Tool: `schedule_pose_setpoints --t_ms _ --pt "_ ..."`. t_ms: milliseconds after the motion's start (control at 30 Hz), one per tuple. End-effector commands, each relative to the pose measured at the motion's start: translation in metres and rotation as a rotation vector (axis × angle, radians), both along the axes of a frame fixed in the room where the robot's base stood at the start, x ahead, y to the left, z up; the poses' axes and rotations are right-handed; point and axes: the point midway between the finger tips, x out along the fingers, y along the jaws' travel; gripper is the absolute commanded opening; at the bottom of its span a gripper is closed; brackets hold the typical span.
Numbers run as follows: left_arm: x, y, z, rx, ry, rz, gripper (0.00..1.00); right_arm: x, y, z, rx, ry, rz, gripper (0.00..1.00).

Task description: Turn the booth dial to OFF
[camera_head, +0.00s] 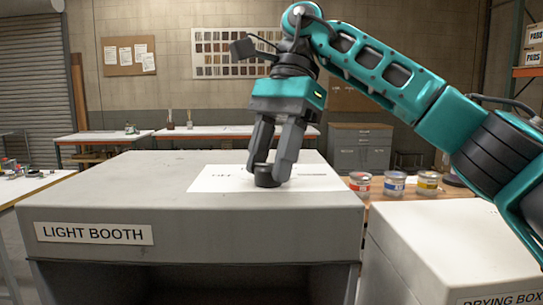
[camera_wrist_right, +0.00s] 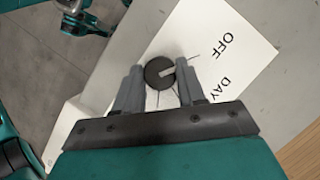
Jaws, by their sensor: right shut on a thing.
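The booth dial (camera_wrist_right: 158,75) is a round black knob with a pale pointer mark, on a white label plate on top of the grey light booth (camera_head: 180,225). My right gripper (camera_head: 270,172) comes down from above and is shut on the dial (camera_head: 267,180), one finger on each side. In the right wrist view the pointer aims right and slightly up, roughly along the printed line nearest the word OFF (camera_wrist_right: 228,46). The word DAY (camera_wrist_right: 221,89) is below it. Other markings are hidden by my gripper. Part of my left arm shows at the wrist view's top left; its fingers are unclear.
A white drying box (camera_head: 450,240) stands right of the booth, under my right arm. Several paint cans (camera_head: 394,184) stand on a wooden table behind it. The booth top left of the plate is bare.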

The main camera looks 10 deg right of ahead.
Motion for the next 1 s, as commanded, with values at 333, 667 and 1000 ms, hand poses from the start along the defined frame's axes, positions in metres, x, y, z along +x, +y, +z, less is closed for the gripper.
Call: schedule_pose_setpoints --t_ms 333,667,1000 --pt "-0.0024 0.0001 -0.0013 0.0 0.005 0.001 0.43 -0.0001 0.0002 0.001 0.002 -0.002 0.002 0.49" --pt "-0.0024 0.0003 -0.0014 0.0 0.005 0.001 0.43 -0.0001 0.0001 0.0002 0.001 -0.001 0.001 0.64" --pt "-0.0023 0.0003 -0.0014 0.0 0.005 0.001 0.43 -0.0001 -0.0001 -0.0002 0.001 0.0 -0.021 0.64"
